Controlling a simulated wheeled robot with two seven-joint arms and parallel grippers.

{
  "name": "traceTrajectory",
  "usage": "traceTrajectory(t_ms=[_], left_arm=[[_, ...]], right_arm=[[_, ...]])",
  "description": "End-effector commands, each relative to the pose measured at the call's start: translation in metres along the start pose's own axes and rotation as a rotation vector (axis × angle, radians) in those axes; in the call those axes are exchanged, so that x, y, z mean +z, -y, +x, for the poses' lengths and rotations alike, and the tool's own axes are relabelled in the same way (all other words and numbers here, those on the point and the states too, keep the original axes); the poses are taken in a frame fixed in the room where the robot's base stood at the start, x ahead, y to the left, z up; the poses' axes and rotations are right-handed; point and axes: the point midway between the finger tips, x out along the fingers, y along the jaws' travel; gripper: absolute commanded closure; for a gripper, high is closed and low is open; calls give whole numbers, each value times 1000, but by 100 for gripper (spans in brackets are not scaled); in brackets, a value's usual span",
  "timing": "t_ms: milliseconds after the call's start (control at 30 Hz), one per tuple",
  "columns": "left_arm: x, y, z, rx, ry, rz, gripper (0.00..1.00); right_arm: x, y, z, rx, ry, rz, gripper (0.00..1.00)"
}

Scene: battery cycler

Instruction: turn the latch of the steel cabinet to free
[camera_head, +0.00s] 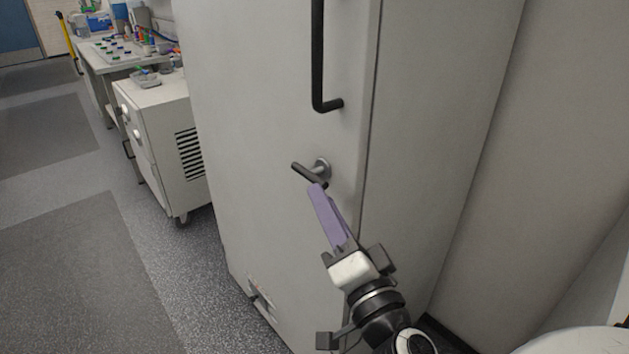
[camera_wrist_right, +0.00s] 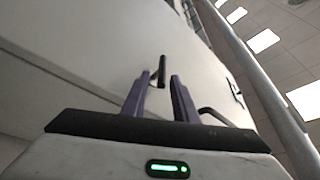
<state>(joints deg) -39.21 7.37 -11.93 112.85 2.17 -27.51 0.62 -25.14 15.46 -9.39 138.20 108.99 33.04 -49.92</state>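The steel cabinet (camera_head: 255,120) is a tall, light grey unit filling the middle of the head view. Its latch (camera_head: 308,173) is a small dark metal lever on a round mount, below the long door handle, slanting down to the right. My right gripper (camera_head: 317,187) has purple fingers and reaches up from below, with its tips at the lever's lower right end. In the right wrist view the fingers stand apart, and the latch (camera_wrist_right: 161,70) shows between and just beyond the tips. I cannot tell whether they touch it. My left gripper is in neither view.
A long black door handle (camera_head: 318,60) stands out from the cabinet above the latch. A white wheeled drawer unit (camera_head: 160,120) and a bench (camera_head: 98,62) with small coloured items stand to the left. The floor at left (camera_head: 80,230) is clear.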

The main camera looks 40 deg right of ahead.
Motion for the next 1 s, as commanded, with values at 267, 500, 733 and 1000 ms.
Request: traceTrajectory(t_ms=[267,500,733,1000], left_arm=[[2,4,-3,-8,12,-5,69],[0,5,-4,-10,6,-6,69],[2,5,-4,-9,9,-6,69],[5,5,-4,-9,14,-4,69]], right_arm=[[0,2,44,-3,0,-1,74],[0,0,53,-2,1,-1,74],[0,0,53,-1,1,-1,81],[1,0,53,-4,0,0,100]])
